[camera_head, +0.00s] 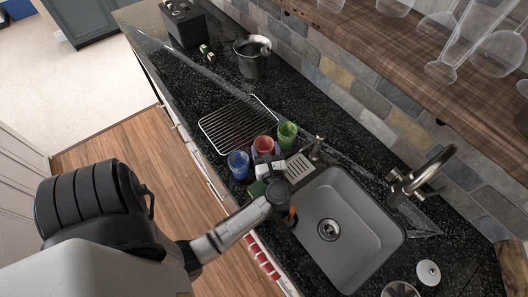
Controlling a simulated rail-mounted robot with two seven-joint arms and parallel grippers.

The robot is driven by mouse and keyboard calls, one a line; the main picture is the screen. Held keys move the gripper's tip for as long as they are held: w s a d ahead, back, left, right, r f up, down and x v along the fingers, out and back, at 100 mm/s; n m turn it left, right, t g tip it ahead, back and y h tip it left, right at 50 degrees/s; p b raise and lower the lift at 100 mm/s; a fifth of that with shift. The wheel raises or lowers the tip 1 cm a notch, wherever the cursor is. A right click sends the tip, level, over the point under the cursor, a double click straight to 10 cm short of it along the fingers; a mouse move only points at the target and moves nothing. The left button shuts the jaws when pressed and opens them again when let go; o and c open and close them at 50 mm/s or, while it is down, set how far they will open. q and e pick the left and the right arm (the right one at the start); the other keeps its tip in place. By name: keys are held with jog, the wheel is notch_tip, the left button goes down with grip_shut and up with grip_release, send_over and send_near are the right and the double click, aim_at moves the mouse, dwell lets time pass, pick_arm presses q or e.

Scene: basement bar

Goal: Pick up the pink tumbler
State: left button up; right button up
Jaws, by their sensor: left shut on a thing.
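The pink tumbler (263,146) is reddish-pink and stands between a blue tumbler (238,164) and a green tumbler (287,135), close to both. My left gripper (266,161) reaches in from the near side, over the counter beside the sink. Its fingers are shut on the pink tumbler and hide its lower part. I cannot tell whether the tumbler's base touches the counter. My right gripper is not in view.
The grey sink (365,240) and tap (420,172) are to the right. A metal bucket (251,60) and black box (184,24) stand farther back. A wooden shelf (425,58) with clear glasses overhangs the upper right.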

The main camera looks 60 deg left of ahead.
pick_arm(q)
jog(key=c, duration=0.3)
jog(key=shift+r, duration=0.1)
